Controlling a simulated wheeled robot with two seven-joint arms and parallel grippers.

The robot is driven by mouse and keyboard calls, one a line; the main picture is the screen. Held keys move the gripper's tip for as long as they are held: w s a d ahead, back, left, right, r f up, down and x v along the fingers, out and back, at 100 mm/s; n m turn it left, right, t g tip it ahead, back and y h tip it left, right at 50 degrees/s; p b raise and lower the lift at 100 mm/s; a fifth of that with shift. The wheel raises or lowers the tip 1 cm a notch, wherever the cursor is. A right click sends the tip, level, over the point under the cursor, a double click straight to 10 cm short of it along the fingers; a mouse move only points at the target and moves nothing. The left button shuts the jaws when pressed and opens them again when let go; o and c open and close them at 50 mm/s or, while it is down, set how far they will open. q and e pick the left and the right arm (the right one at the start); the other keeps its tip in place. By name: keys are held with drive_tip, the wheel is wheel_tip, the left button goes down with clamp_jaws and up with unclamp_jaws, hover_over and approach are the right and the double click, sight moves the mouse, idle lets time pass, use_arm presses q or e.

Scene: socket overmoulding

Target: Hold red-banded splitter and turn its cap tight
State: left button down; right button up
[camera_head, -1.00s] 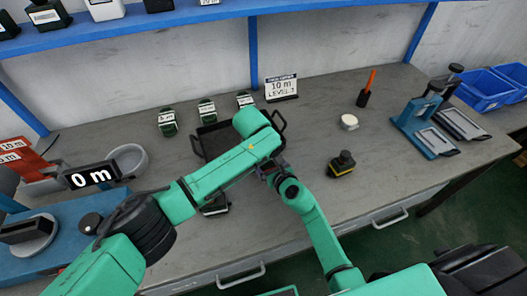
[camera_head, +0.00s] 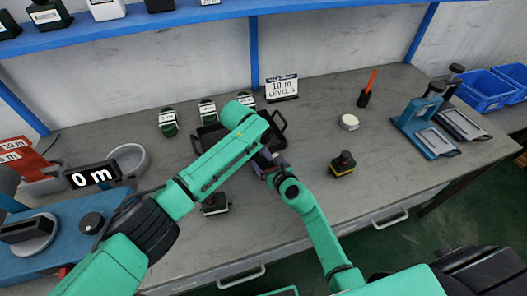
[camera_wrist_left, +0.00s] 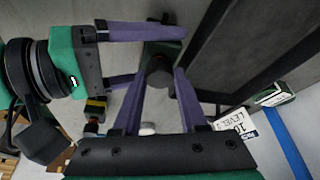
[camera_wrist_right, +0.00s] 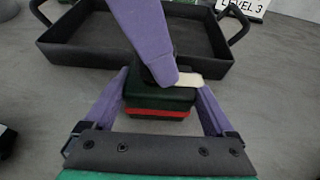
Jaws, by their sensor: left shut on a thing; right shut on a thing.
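The red-banded splitter (camera_wrist_right: 160,104) is a dark green block with a red stripe low on its side. In the right wrist view it sits between the purple fingers of my right gripper (camera_wrist_right: 163,100), which is shut on it. My left gripper (camera_wrist_left: 158,78) reaches in from above and is shut on the dark round cap (camera_wrist_left: 159,73) on top of the splitter. In the right wrist view a left finger hides much of the cap. In the head view my left gripper (camera_head: 268,150) and right gripper (camera_head: 272,168) meet by the black tray, and the splitter is mostly hidden.
A black tray (camera_head: 208,140) with handles lies behind the grippers. A yellow-banded splitter (camera_head: 342,164) stands to the right and a dark unit (camera_head: 215,204) at front left. Several green units (camera_head: 168,122) stand behind. A blue stand (camera_head: 418,125) is at right.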

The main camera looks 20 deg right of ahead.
use_arm(q)
drive_tip(key=m+g, duration=0.1)
drive_tip(key=m, duration=0.2)
drive_tip(key=shift+r+h, duration=0.15)
drive_tip(key=shift+h, duration=0.15)
drive_tip(key=shift+s+d+f+m+g, duration=0.15)
drive_tip(key=shift+m+g, duration=0.15)
drive_tip(key=shift+m, duration=0.3)
drive_tip(key=shift+s+d+f+m+g, duration=0.15)
drive_tip(key=shift+m+g, duration=0.15)
drive_tip(key=shift+m, duration=0.3)
drive_tip(key=shift+w+a+r+m, duration=0.1)
drive_tip(key=shift+w+r+m, duration=0.1)
drive_tip(key=shift+m, duration=0.1)
drive_tip(key=shift+w, duration=0.1)
drive_tip(key=shift+w+a+r, duration=0.1)
drive_tip(key=shift+c, duration=2.2)
unclamp_jaws()
drive_tip(key=shift+a, duration=0.1)
